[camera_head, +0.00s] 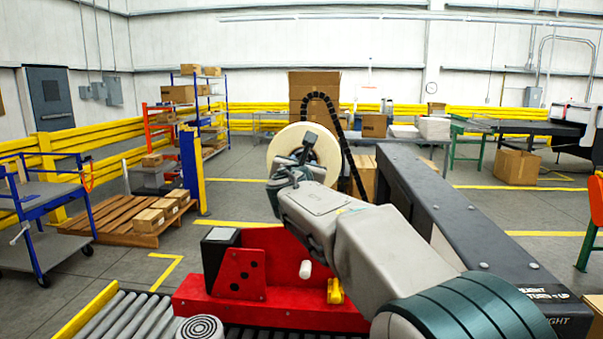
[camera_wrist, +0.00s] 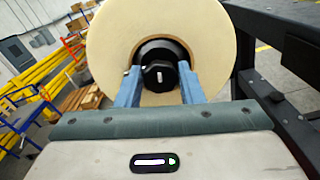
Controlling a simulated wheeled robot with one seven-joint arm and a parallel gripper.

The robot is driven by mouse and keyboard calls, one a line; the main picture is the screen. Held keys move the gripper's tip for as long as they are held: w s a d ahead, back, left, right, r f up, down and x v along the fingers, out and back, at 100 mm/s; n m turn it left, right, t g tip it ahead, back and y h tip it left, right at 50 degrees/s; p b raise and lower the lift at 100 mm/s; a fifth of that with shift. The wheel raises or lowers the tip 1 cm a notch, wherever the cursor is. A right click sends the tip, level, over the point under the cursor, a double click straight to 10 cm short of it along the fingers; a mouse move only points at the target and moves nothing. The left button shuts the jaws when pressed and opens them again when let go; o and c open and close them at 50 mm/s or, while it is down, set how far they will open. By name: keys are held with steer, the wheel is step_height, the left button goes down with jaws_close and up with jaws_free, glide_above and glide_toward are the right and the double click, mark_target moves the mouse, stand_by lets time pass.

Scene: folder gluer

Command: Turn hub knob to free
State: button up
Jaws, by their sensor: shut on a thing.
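The hub knob (camera_wrist: 160,75) is black with a white mark, at the centre of a large cream roll (camera_wrist: 110,45) in the wrist view. The white mark stands close to upright. My gripper (camera_wrist: 160,84) has its two blue-grey fingers on either side of the knob, shut on it. In the head view the cream roll (camera_head: 325,147) stands beyond the red machine base, and my gripper (camera_head: 301,160) reaches its hub. My arm and wrist hide the knob there.
A red machine base (camera_head: 285,265) with a yellow clip (camera_head: 335,291) lies below my arm. A long dark beam (camera_head: 450,215) runs along the right. A black cable chain (camera_head: 345,130) arches behind the roll. Rollers (camera_head: 130,318) lie at the lower left. Open floor lies left of the roll.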

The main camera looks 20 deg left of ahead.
steer(key=shift+d+f+m+b, duration=0.1)
steer(key=shift+f+m+b, duration=0.05)
steer(key=shift+m+b, duration=3.15)
steer(key=shift+f+m+b, duration=0.1)
steer(key=shift+m+b, duration=2.2)
steer(key=shift+m, duration=2)
steer(key=o, duration=0.9)
steer(key=b+v, duration=0.5)
steer(key=v, duration=0.8)
steer(key=shift+s, duration=0.4)
